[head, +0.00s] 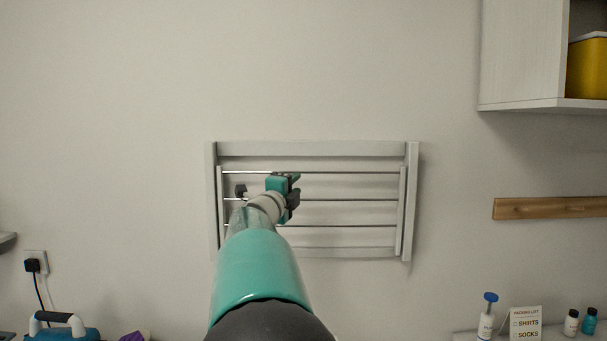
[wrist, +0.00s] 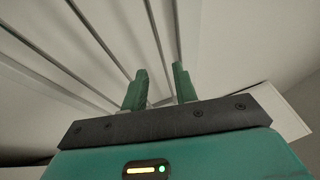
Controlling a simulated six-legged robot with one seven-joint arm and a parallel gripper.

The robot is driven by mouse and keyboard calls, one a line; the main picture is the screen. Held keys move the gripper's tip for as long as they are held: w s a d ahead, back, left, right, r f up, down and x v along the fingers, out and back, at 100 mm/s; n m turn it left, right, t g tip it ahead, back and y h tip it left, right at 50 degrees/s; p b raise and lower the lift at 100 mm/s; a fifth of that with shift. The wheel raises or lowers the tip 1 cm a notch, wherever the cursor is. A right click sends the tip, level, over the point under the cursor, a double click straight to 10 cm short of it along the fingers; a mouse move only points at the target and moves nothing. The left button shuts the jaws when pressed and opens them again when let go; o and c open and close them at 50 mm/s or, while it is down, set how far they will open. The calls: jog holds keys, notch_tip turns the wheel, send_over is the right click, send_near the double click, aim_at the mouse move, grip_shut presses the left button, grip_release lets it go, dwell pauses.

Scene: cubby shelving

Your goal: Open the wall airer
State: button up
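The wall airer (head: 320,149) is a pale frame with several thin metal rods, lying flat against the wall in the middle of the head view. My gripper (head: 294,187) is in front of its left-centre part, close to the top rod. My arm hides part of the airer's lower left. In the wrist view the gripper's two green fingers (wrist: 161,78) are apart, with nothing clearly held. A thin rod (wrist: 153,30) runs down toward the gap between them. I cannot tell if the fingers touch it.
A white wall cabinet (head: 520,55) with a yellow box (head: 587,70) hangs at upper right. A wooden rail (head: 550,208) is below it. Bottles and a packing-list sign (head: 525,323) stand at lower right. A plug (head: 32,265) is at left. Wall above the airer is clear.

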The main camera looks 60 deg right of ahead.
aim_at(309, 173)
jog(key=d, duration=0.3)
jog(key=d+r, duration=0.1)
jog(key=d, duration=0.3)
jog(key=d+r, duration=0.1)
jog(key=d, duration=0.2)
jog(key=shift+w+d, duration=0.3)
grip_shut()
